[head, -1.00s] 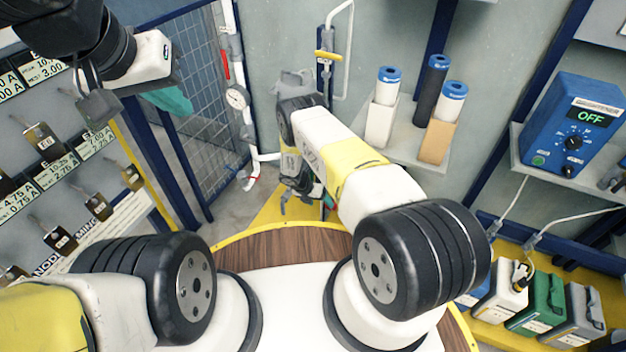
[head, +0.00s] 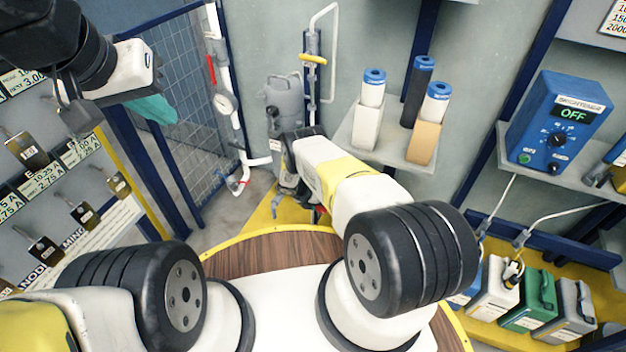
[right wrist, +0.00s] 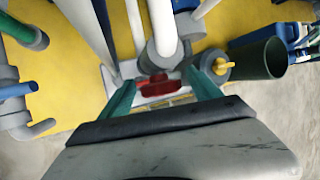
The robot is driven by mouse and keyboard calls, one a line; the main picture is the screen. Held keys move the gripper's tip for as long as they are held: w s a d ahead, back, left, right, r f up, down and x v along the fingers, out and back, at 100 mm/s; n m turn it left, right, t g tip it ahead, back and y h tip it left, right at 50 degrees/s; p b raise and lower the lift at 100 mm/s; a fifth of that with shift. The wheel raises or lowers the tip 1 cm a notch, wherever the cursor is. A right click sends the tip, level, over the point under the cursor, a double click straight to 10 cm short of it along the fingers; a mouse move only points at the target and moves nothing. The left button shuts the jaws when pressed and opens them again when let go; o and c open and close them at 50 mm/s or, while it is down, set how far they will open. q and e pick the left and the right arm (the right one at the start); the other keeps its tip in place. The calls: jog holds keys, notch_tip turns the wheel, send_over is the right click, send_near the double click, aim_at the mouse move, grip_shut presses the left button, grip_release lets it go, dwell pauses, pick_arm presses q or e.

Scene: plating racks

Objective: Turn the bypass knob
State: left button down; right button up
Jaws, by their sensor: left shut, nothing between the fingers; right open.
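In the right wrist view a red knob (right wrist: 160,86) sits on pale pipework, between the teal fingers of my right gripper (right wrist: 163,90). The fingers are open, one on each side of the knob; I cannot tell whether they touch it. No label is readable on the knob, so I cannot confirm it is the bypass knob. In the head view my right forearm reaches down to the floor-level pipework and hides most of that gripper. My left gripper (head: 156,108) is shut and empty at upper left, near the mesh fence.
A grey housing (head: 284,105) stands behind my right arm. A shelf with filter cartridges (head: 373,88) and a blue brightener box (head: 560,125) are to the right. A dark cup (right wrist: 262,60) is near the right finger.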

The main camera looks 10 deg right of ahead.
jog(key=c, duration=1.4)
jog(key=shift+o, duration=0.2)
jog(key=shift+t+y, duration=0.4)
jog(key=shift+y, duration=0.2)
jog(key=o, duration=1.4)
jog(key=shift+c, duration=0.2)
jog(key=shift+r, duration=0.1)
jog(key=v, duration=0.7)
jog(key=shift+a+r, duration=0.2)
jog(key=shift+r, duration=0.1)
